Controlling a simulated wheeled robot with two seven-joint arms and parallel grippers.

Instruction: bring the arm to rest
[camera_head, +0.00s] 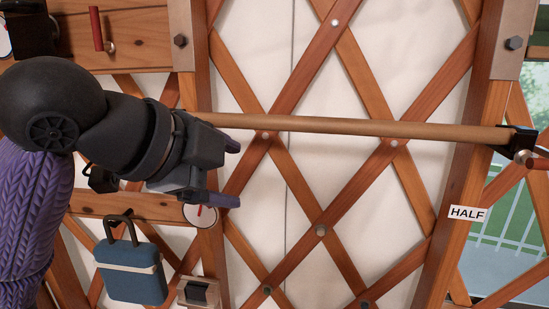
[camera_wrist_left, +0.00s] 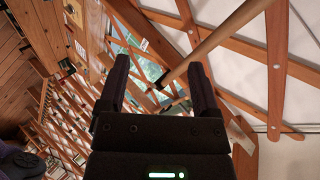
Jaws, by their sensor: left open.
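My left arm comes in from the left in the head view, with a black wrist and a purple knitted sleeve. My left gripper (camera_head: 233,172) is open, its two purple fingertips pointing right with nothing between them. In the left wrist view the gripper (camera_wrist_left: 158,78) also shows open and empty. A long wooden pole (camera_head: 350,126) runs across the lattice, just above and beyond the gripper in the head view; its left end is hidden behind my wrist. In the wrist view the pole (camera_wrist_left: 215,42) passes beyond the fingers. My right gripper is in neither view.
A dark bracket (camera_head: 518,142) holds the pole's right end. A blue box-like bag (camera_head: 132,270) hangs below my arm. A red handle (camera_head: 96,28) is at upper left. The lattice wall (camera_head: 322,230) spans the middle.

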